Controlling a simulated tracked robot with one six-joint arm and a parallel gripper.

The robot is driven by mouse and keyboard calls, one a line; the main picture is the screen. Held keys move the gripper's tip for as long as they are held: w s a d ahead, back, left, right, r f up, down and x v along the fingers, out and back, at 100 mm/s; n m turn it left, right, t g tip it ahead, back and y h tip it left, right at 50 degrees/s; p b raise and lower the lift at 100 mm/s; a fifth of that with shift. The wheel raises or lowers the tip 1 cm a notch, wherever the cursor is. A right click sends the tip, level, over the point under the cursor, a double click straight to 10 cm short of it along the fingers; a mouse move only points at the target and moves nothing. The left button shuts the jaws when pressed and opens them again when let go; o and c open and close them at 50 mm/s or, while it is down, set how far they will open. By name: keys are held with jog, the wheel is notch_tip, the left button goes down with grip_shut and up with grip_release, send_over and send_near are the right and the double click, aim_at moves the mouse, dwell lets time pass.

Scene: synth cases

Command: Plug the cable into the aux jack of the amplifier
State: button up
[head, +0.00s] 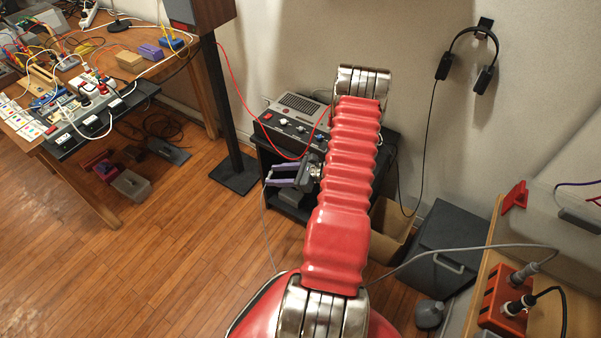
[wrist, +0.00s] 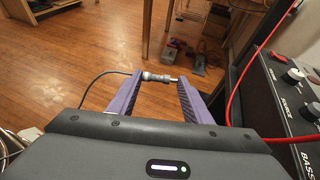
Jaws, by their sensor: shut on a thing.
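My gripper (head: 270,176) is at the left front of the amplifier (head: 292,118), apart from it. In the wrist view, the two purple fingers (wrist: 159,84) are shut on the cable's plug (wrist: 156,77), a grey body with a gold tip. The plug lies crosswise between the fingertips, its tip pointing right. The dark cable (wrist: 98,80) trails off to the left. In the head view, a thin grey cable (head: 266,225) hangs below the gripper. The amplifier's front panel (wrist: 292,100) with knobs is at the right of the wrist view. I cannot pick out the aux jack.
A red cable (head: 238,90) runs from the amplifier towards the speaker stand (head: 228,115). The amplifier stands on a dark stand (head: 272,185). A cluttered workbench (head: 85,190) is at left. An orange power strip (head: 500,303) sits at right. The wooden floor (head: 165,250) is clear at front left.

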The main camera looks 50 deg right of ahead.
jog(key=s+d+f+m+t+h, duration=0.2)
jog(key=s+d+m+h, duration=0.1)
jog(key=d, duration=0.3)
jog(key=shift+s+d+f+h, duration=0.15)
jog(key=shift+s+f+h, duration=0.2)
jog(key=shift+s, duration=0.45)
jog(key=shift+d+r, duration=0.1)
jog(key=shift+w+d, duration=0.15)
jog(key=shift+d, duration=2.65)
